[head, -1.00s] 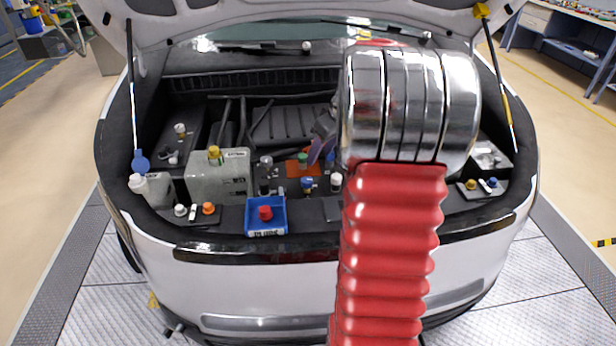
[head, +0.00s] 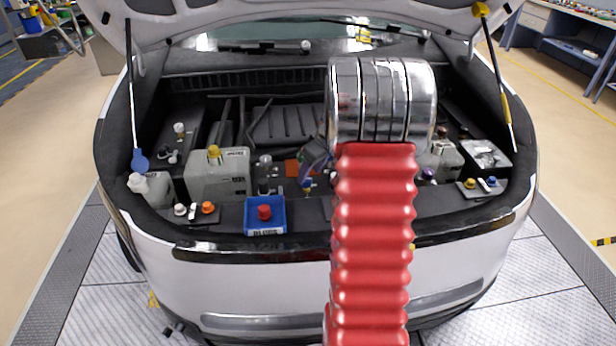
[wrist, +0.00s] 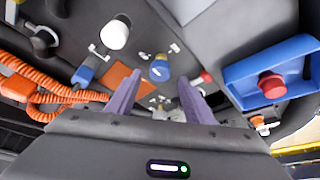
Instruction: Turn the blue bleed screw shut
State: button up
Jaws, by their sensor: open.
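The blue bleed screw (wrist: 159,70) shows in the wrist view as a round blue knob on a brass-coloured base, between the tips of my two purple fingers. It is small in the head view (head: 307,183), just below my gripper (head: 317,160). In the wrist view my gripper (wrist: 159,84) is open, with one finger on each side of the screw in the picture. I cannot tell whether either finger touches it. My arm hides part of the engine bay to the right.
A blue tray (head: 251,222) with a red-capped thing (head: 265,212) sits at the bay's front edge. In the wrist view, a white-capped fitting (wrist: 114,35), an orange pad (wrist: 123,80) and an orange corrugated hose (wrist: 60,97) are close by. A grey tank (head: 218,178) stands left.

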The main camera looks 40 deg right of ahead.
aim_at(308, 180)
jog(key=shift+x, duration=1.75)
jog(key=shift+c, duration=0.4)
jog(key=c, duration=1)
jog(key=shift+o, duration=0.2)
